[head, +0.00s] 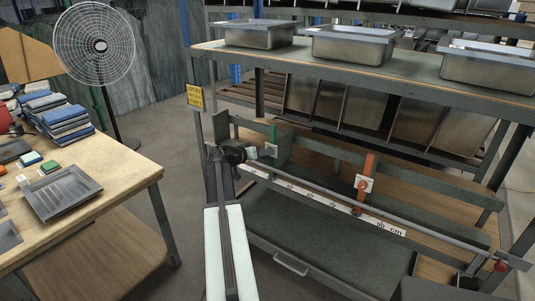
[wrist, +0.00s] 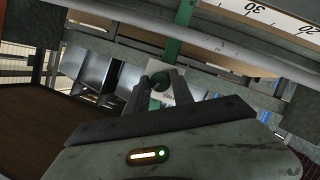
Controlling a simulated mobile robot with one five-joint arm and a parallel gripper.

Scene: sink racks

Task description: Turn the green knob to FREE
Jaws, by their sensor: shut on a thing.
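The green knob (wrist: 159,81) shows between my two fingertips in the wrist view. In the head view the green stop (head: 272,134) stands upright on the long rail, with a pale plate (head: 271,150) at its knob. My gripper (head: 254,153) reaches that plate from the left. In the wrist view my gripper (wrist: 164,80) is shut on the green knob. The fingers and the picture's small size hide any lettering, so I cannot read where the knob points.
A white scale (head: 330,206) runs along the rail. An orange stop (head: 369,166) with a white plate stands farther right on it. Steel pans (head: 352,46) sit on the shelf above. A table (head: 125,185) with cloths and a tray is at left. Open floor lies between.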

